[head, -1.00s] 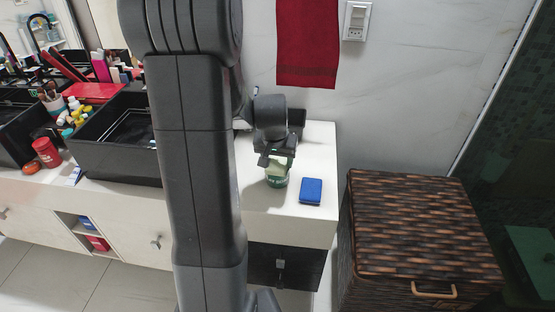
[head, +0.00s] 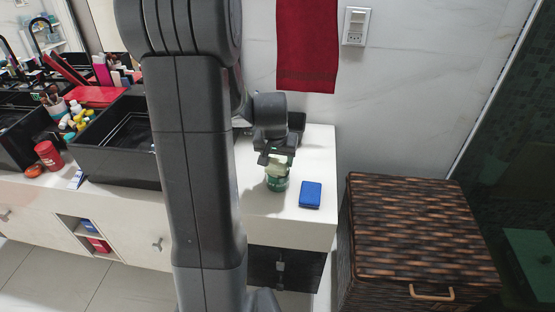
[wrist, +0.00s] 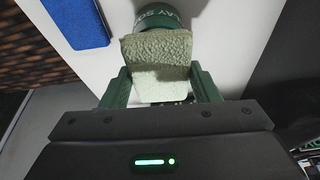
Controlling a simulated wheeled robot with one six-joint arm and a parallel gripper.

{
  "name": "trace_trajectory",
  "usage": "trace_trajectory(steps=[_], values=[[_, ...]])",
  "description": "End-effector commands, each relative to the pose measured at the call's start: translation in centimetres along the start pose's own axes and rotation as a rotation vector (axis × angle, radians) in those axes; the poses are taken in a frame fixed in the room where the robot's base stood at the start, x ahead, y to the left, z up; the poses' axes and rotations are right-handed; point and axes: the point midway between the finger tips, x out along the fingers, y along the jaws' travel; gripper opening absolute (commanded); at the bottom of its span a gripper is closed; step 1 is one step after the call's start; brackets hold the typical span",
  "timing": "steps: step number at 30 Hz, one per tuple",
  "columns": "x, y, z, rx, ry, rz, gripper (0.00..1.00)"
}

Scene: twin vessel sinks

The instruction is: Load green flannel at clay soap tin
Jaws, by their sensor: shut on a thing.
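My gripper (head: 277,156) is shut on a pale green, textured flannel (wrist: 158,62), which fills the space between the two fingers in the wrist view. In the head view, the flannel (head: 279,168) shows just under the fingers, at the top of the green clay soap tin (head: 277,184). The tin stands upright on the white counter; its lettered side (wrist: 158,14) shows beyond the flannel in the wrist view. The flannel hides the tin's mouth, so I cannot tell how far it is inside.
A blue block-like item (head: 311,194) lies on the counter (head: 265,225) just right of the tin. A wicker hamper (head: 420,230) stands right of the counter. A red towel (head: 307,45) hangs behind. Black sinks with toiletries are at left.

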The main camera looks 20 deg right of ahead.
Motion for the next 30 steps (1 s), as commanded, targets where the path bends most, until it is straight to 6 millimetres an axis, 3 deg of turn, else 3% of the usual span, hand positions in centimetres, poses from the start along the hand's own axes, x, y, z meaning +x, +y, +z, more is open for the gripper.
trace_trajectory(steps=[15,30], values=[[-4.3,0.0,-1.4,0.0,0.002,0.0,0.37],[-4.5,0.0,-1.4,0.0,0.002,0.0,0.37]])
